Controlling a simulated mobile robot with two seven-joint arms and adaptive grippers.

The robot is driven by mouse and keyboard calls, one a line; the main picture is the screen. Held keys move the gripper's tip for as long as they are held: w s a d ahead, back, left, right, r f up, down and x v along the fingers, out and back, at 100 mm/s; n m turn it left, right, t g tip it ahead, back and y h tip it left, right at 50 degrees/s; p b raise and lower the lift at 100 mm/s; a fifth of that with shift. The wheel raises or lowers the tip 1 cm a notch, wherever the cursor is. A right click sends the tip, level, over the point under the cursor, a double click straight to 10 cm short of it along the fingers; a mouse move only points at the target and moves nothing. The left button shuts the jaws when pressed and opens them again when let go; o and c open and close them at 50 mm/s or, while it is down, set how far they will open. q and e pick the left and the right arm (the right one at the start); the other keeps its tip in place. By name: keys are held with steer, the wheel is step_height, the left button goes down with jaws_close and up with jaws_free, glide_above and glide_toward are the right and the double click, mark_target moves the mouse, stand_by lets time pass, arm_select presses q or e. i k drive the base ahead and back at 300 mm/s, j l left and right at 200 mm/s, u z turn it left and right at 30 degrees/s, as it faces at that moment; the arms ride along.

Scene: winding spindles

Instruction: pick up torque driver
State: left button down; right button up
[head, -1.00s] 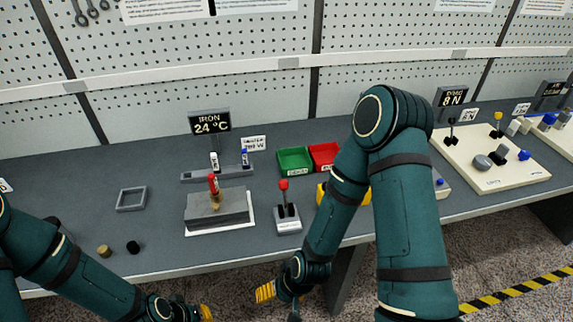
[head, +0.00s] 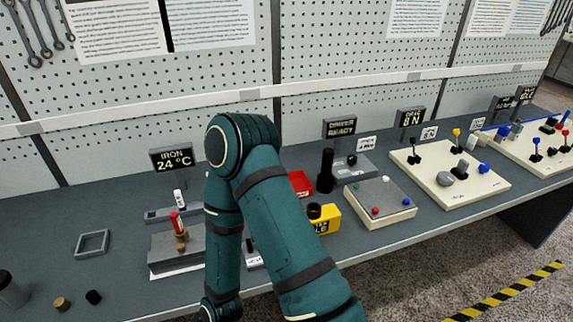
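A black upright handle, which looks like the torque driver (head: 325,171), stands at the front of a grey unit (head: 353,167) below a display reading "DRIVER READY" (head: 340,128). It stands to the right of my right arm, and nothing is touching it. My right arm crosses the middle of the view, folded at the elbow, with its wrist at the bottom edge. Both of my grippers are out of view.
Right of my arm are a red bin (head: 300,183), a yellow box (head: 324,219) and a cream board with small coloured parts (head: 385,221). A soldering stand (head: 162,250) and a grey square frame (head: 93,243) are at left. Bare bench lies between them.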

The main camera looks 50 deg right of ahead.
mark_target(328, 153)
steer(key=k+l+u, duration=0.15)
steer(key=l+u, duration=0.25)
steer(key=k+l+u, duration=0.2)
steer(key=l+u, duration=0.15)
steer(key=k+l+u, duration=0.15)
steer(key=k+l, duration=0.15)
steer(key=k+l+u, duration=0.15)
steer(key=k+l, duration=0.15)
steer(key=l, duration=0.2)
